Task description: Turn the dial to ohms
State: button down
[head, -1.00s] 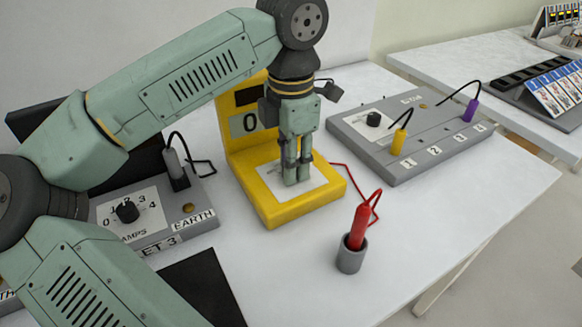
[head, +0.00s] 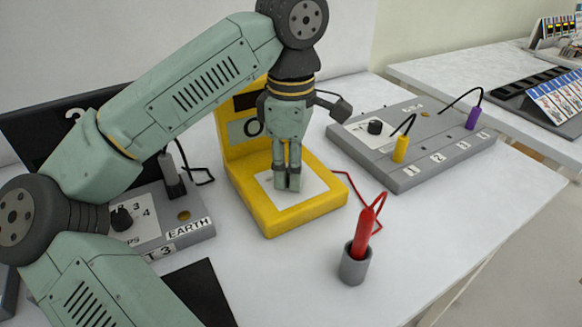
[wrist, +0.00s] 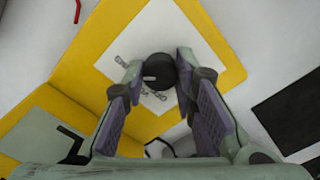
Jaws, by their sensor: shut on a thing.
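The yellow meter (head: 300,213) stands on the white bench, with an upright back panel and a flat base bearing a white label plate (head: 312,187). In the wrist view the black round dial (wrist: 158,69) sits on the white plate (wrist: 187,35), with a pale pointer mark on it. My gripper (head: 287,186) points down over the plate. In the wrist view its two fingers (wrist: 160,75) are on either side of the dial, shut on it. The fingers hide the dial in the head view.
A red probe (head: 362,228) stands in a grey holder (head: 354,265) in front of the meter. A grey box (head: 445,160) with yellow and purple plugs is at right. Another grey box (head: 190,229) marked EARTH is at left. Cables run behind.

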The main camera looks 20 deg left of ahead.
dwell(0.5)
jog(key=c, duration=1.3)
grip_release()
jog(key=shift+r, duration=0.1)
notch_tip(320, 180, up, 7)
jog(key=shift+r, duration=0.15)
jog(key=shift+s, duration=0.1)
